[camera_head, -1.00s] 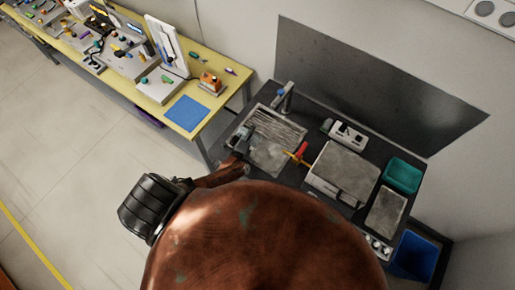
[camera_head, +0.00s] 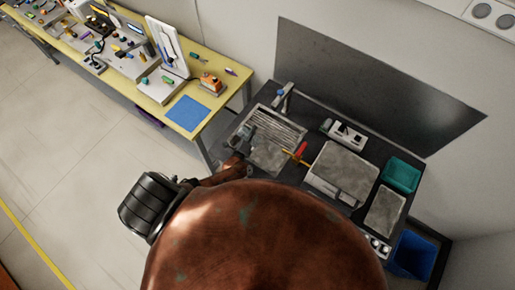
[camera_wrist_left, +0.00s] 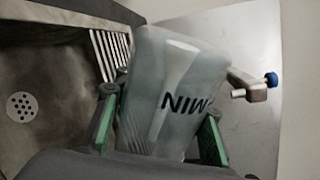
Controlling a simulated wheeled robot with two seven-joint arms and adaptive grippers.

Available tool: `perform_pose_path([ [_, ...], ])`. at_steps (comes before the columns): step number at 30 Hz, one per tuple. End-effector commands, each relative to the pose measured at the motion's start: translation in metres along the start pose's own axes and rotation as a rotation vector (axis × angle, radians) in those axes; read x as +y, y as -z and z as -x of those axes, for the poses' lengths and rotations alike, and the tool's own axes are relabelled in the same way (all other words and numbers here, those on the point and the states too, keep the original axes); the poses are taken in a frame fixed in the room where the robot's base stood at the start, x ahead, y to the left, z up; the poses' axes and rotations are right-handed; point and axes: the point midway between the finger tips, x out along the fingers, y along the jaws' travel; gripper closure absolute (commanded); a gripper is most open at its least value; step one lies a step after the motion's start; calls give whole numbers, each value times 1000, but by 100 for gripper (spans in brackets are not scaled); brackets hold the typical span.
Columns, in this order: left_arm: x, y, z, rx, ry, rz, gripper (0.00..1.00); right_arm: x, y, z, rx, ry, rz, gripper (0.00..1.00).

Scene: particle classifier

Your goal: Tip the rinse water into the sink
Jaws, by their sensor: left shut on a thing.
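My left gripper (camera_head: 247,134) is over the left part of the metal sink (camera_head: 268,158), small and dark in the head view. In the left wrist view, the gripper (camera_wrist_left: 160,132) has its green-padded fingers on both sides of a translucent plastic container (camera_wrist_left: 180,80) with dark lettering. The sink basin shows at the left of that view, with a round drain (camera_wrist_left: 22,107) and a ribbed draining area (camera_wrist_left: 110,50) beside the container. I cannot make out the container in the head view, nor its tilt or any water inside it. My right gripper is not in view.
A tap with a blue knob (camera_wrist_left: 271,80) stands right of the container; its post (camera_head: 286,97) is behind the sink. A red-and-yellow tool (camera_head: 298,153), a grey box-like device (camera_head: 341,168) and a teal bin (camera_head: 401,175) are to the right. A yellow-topped bench (camera_head: 215,112) is at the left.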

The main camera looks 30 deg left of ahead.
Motion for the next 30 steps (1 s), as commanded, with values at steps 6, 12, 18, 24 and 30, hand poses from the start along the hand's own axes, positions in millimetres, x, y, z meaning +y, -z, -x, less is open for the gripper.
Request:
perform_pose_path([
  [6, -3, 2, 0, -4, 1, -24, 100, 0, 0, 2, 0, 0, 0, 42],
  [12, -4, 1, 0, -8, 1, -45, 100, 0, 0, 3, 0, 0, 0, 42],
  [18, -5, 2, 0, -10, 1, -68, 100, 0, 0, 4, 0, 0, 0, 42],
  [24, -6, 3, 1, -14, 1, -88, 100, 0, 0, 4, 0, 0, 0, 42],
  [30, -8, 4, 1, -17, 1, -110, 100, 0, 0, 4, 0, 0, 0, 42],
])
